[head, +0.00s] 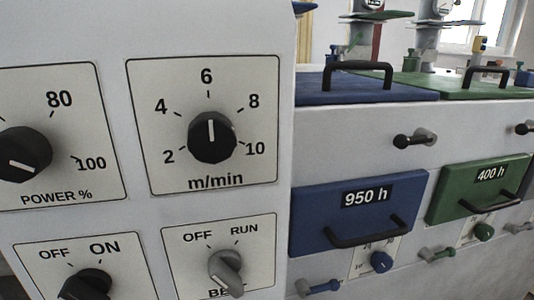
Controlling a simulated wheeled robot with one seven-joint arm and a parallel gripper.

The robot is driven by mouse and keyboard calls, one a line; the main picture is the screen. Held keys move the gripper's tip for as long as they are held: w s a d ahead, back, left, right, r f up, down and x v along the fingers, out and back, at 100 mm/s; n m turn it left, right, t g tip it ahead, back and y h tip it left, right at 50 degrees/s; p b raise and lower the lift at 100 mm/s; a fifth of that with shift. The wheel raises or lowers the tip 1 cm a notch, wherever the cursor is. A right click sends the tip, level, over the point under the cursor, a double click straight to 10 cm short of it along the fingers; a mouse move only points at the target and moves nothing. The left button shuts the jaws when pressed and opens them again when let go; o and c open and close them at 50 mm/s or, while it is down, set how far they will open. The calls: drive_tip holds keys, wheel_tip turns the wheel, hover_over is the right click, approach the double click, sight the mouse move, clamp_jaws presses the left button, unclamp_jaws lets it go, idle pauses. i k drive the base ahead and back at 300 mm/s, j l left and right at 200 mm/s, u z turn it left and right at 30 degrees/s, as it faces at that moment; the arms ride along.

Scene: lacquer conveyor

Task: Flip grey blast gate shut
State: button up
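A small grey lever (519,228) sticks out of the machine's front at the far right edge, and it is cut off by the frame. It looks like the grey blast gate, but I cannot tell for sure or see whether it is open or shut. Similar levers in green (437,253) and blue (321,288) sit to its left, under the drawers of their own colour. My gripper is not in view.
A white control panel (116,38) with black knobs and a grey belt switch (226,270) fills the near left. A blue drawer front (352,215) marked 950 h and a green one (484,182) marked 400 h have protruding black handles. A black-tipped peg (415,138) juts out above.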

sight(468, 22)
drive_tip(key=i+l, duration=0.15)
drive_tip(key=l, duration=0.25)
drive_tip(key=i+l, duration=0.15)
drive_tip(key=l, duration=0.2)
drive_tip(key=i+l, duration=0.15)
drive_tip(key=l, duration=0.25)
drive_tip(key=i+l+z, duration=0.1)
drive_tip(key=l, duration=0.3)
drive_tip(key=i+l, duration=0.2)
drive_tip(key=l, duration=0.15)
drive_tip(key=i+l, duration=0.2)
drive_tip(key=l, duration=0.2)
